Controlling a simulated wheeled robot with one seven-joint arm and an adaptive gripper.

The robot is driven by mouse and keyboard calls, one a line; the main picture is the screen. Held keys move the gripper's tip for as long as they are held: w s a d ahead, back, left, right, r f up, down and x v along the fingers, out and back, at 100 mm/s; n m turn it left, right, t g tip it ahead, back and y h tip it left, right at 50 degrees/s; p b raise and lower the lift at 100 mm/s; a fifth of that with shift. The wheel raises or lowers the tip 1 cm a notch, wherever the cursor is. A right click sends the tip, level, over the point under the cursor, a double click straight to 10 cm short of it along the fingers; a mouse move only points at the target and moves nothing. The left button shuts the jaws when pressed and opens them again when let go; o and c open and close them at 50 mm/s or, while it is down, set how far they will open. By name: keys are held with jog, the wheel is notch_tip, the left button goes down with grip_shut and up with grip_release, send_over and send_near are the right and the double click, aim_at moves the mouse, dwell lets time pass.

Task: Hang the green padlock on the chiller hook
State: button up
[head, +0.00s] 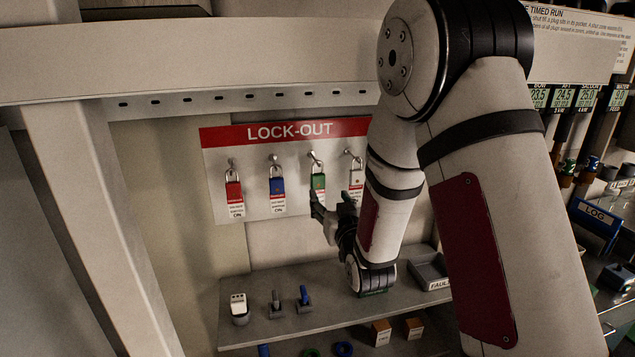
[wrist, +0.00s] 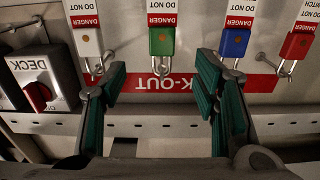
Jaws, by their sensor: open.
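The green padlock (head: 318,182) hangs from the third hook from the left on the LOCK-OUT board (head: 236,134), with a white DANGER tag below it. In the wrist view, which is upside down, the green padlock (wrist: 162,41) is near the top centre. My gripper (head: 331,203) is open and empty, in front of the board close to the green padlock. In the wrist view its two dark green-padded fingers (wrist: 160,82) stand apart on either side of the padlock's line, with no contact visible. I cannot make out a hook marked chiller.
A red padlock (head: 233,190), a blue padlock (head: 277,185) and a white padlock (head: 355,178) hang beside it. A shelf (head: 340,312) below holds small switches and a grey tray (head: 430,270). A DECK switch box (wrist: 42,82) shows in the wrist view.

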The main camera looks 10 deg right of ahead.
aim_at(319, 182)
jog(key=w+p, duration=0.1)
jog(key=w, duration=1)
jog(key=shift+w+a, duration=0.15)
jog(key=shift+w, duration=0.15)
grip_shut()
